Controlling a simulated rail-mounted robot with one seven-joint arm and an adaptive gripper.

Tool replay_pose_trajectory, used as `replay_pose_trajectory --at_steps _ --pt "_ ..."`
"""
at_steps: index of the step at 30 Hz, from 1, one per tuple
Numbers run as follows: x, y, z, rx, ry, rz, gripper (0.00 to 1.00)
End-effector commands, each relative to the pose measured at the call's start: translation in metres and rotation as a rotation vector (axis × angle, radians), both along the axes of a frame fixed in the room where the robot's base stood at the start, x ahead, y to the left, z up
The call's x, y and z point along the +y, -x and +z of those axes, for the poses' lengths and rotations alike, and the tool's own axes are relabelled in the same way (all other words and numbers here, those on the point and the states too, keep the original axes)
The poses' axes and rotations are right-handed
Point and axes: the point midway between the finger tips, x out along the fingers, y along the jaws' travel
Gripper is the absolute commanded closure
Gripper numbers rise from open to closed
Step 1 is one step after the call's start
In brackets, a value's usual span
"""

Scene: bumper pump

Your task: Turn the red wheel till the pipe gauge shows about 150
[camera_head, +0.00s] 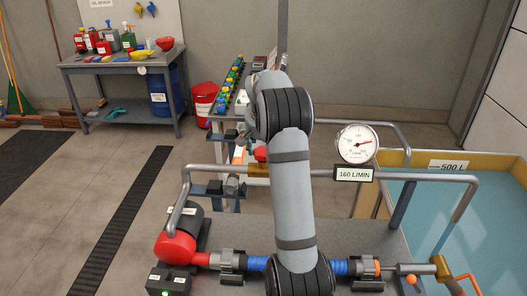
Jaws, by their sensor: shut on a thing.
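The red wheel (261,154) shows as a small red piece on a brass valve body (257,171) in the pipe, left of my arm; the arm hides part of it. The round white pipe gauge (357,144) stands on the pipe right of my arm, its red needle pointing right and slightly up. The sign (353,174) below it reads 160 L/MIN. My gripper (250,140) is small and mostly hidden behind my arm, just above the wheel. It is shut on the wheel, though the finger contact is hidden.
Grey pipes (400,175) run both sides of my arm. A red pump end (174,247) and blue couplings (257,263) lie low in front. A water tank (480,225) is at right. A bench (142,63) with bottles stands back left. The left floor is mostly clear.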

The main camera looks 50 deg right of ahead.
Motion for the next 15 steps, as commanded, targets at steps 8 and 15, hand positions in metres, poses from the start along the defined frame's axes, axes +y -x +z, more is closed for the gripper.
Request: replay_pose_trajectory --at_steps 8,15 --pt "-0.0016 -0.0051 0.0061 -0.012 0.014 0.007 0.37" --pt "-0.0011 -0.0033 0.0039 -0.008 0.009 0.005 0.31"
